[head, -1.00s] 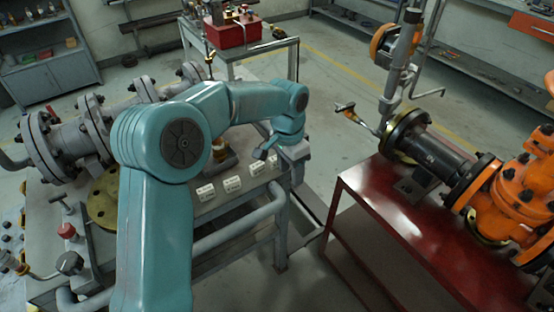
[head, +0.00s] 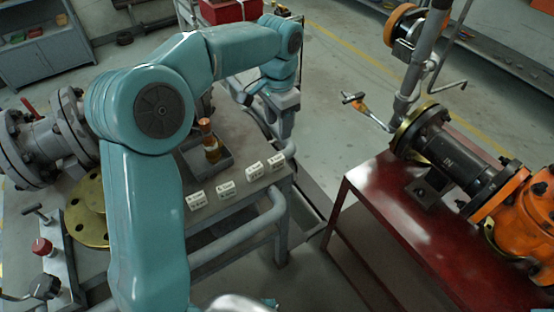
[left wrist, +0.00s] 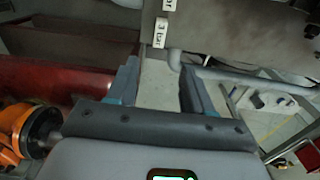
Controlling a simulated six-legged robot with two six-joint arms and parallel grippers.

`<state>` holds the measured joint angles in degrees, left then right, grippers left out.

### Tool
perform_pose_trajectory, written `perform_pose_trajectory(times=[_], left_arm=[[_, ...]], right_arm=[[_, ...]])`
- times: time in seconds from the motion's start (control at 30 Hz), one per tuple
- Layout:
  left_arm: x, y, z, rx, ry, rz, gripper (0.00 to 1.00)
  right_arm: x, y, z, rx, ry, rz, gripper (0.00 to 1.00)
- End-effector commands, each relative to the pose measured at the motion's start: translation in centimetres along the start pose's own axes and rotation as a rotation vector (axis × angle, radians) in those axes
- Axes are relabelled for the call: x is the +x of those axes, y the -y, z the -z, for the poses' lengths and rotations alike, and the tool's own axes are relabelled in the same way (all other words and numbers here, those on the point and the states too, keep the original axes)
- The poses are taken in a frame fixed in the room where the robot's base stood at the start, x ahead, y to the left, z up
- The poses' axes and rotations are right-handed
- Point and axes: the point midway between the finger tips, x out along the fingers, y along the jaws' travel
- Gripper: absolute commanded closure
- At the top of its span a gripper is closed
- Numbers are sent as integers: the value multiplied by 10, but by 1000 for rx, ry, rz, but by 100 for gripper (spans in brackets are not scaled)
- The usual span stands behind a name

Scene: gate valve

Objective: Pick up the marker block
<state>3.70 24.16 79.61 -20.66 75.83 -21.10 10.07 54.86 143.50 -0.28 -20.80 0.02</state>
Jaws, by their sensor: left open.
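Several white blocks with dark lettering stand in a row along the near edge of the grey bench: one at the left (head: 196,200), one beside it (head: 226,190), one further right (head: 254,171) and one at the right end (head: 276,163). I cannot tell which is the marker block. My left gripper (head: 283,120) hangs by the bench's right end, apart from the blocks. In the left wrist view its jaws (left wrist: 157,75) are open and empty, with floor between them. My right gripper is not visible.
A dark tray (head: 207,163) with a brass-coloured fitting lies behind the blocks. A pipe rail (head: 240,230) runs along the bench front. A red table (head: 385,235) with an orange valve (head: 525,220) stands at the right, across a gap. A brass flange (head: 88,215) lies at the left.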

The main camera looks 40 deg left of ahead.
Motion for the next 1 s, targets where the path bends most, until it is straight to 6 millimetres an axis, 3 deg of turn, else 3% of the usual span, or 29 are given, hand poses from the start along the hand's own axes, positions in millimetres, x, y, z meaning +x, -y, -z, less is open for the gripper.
perform_pose_trajectory(times=[0.1, 0.3, 0.53, 0.8, 1.0], left_arm=[[33, -2, -2, 1, 4, -1, 49], [71, -3, -2, 0, 3, -1, 49], [90, -1, 1, 0, 1, -1, 49], [130, 1, 6, 0, 2, -1, 49], [135, 2, 6, 0, 0, 0, 49]], right_arm=[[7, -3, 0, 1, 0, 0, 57], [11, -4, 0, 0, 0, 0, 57], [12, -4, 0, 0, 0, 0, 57], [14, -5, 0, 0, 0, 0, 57], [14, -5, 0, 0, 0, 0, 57]])
